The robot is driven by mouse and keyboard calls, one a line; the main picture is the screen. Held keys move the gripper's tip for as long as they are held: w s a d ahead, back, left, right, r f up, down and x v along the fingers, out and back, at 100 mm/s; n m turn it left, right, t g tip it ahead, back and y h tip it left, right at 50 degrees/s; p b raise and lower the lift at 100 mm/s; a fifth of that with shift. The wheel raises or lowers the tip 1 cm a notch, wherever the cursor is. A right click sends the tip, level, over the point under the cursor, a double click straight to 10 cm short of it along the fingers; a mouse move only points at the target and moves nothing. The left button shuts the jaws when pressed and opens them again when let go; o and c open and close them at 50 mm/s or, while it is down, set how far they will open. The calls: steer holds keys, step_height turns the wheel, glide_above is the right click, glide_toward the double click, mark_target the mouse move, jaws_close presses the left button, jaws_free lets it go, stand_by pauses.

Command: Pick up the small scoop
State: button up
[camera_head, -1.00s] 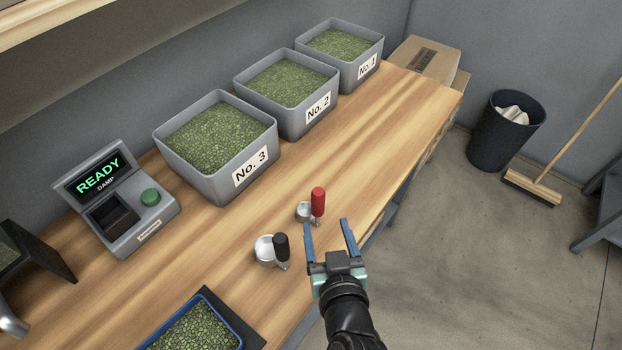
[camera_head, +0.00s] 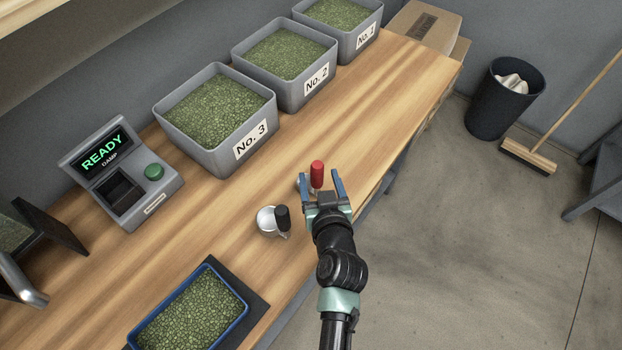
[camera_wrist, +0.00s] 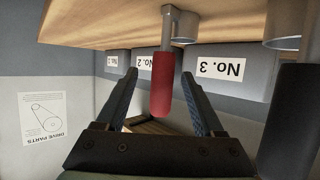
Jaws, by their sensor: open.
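The small scoop has a red handle (camera_head: 317,172) that stands up from its little metal cup. In the head view the cup is mostly hidden behind my left finger; in the wrist view the cup (camera_wrist: 184,27) shows beside the handle (camera_wrist: 162,88). My gripper (camera_head: 320,180) is open at the front of the bench, one finger on each side of the red handle. In the wrist view the handle lies between my fingertips (camera_wrist: 158,75), with gaps on both sides. A larger metal scoop with a black handle (camera_head: 282,217) stands to the left.
Bins No. 3 (camera_head: 215,145), No. 2 (camera_head: 285,85) and No. 1 (camera_head: 338,42) line the back of the bench. A READY device (camera_head: 125,175) stands at the left, a blue-rimmed tray (camera_head: 239,316) at the front. The bench right of the scoops is clear.

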mark_target(309, 176)
steer(key=shift+x, duration=2.4)
steer(key=shift+a+r, duration=0.1)
steer(key=shift+a, duration=0.05)
jaws_close()
